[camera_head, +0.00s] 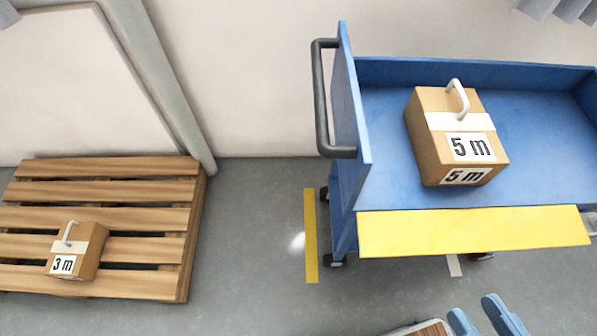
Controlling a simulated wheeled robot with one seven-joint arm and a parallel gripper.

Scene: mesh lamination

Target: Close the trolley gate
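The blue trolley (540,125) stands at the right in the head view. Its gate is a yellow panel (470,232) along the near edge of the deck. The gate is folded down and outward, so the near side of the deck is open. A small pale part (592,222) shows by the gate's right end. A cardboard box marked "5 m" (432,155) with a white handle sits on the deck, behind the gate line and apart from it.
A wooden pallet (110,217) with a "3 m" box (88,262) lies at the left. The trolley has a dark handle (320,100) on its left end. Grey floor (250,230) between pallet and trolley is clear.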

